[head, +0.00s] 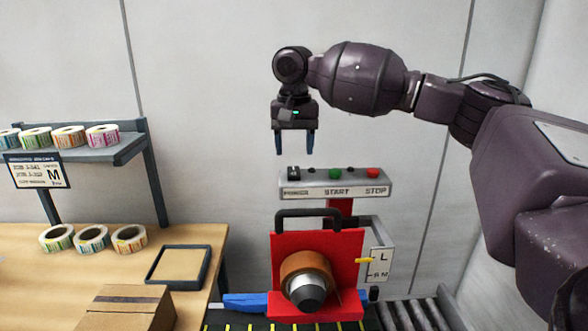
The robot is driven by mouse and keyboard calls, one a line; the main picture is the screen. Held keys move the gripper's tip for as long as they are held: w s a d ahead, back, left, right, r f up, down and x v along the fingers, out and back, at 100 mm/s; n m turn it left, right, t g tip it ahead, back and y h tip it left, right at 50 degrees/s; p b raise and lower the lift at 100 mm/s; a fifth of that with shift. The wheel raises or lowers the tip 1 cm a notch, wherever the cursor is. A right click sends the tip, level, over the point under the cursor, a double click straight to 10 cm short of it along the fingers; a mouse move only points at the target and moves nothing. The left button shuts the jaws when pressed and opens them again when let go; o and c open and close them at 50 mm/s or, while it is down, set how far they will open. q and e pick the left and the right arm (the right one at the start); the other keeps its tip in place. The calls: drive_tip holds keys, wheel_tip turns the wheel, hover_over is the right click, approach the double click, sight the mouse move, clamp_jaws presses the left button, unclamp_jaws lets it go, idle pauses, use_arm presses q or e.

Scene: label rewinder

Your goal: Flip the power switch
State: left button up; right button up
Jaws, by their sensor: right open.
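The power switch (293,173) is a small dark switch at the left end of the grey control box (350,189), above the word POWER. A green START button (334,174) and a red STOP button (372,173) sit on the same box. My right gripper (295,151) points straight down with its two blue-tipped fingers apart and empty. In the picture it is just above the power switch, with a visible gap between. I cannot tell the switch's position. My left gripper is not in view.
The red rewinder (337,249) with a black handle and a brown roll stands below the control box. A wooden table (75,245) with label rolls, a tray (178,266) and a cardboard box (127,308) is at left. A roller conveyor (420,313) is at lower right.

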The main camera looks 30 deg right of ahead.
sight(294, 175)
wheel_tip(294, 175, down, 4)
drive_tip(key=shift+f, duration=1)
drive_tip(key=shift+c, duration=0.4)
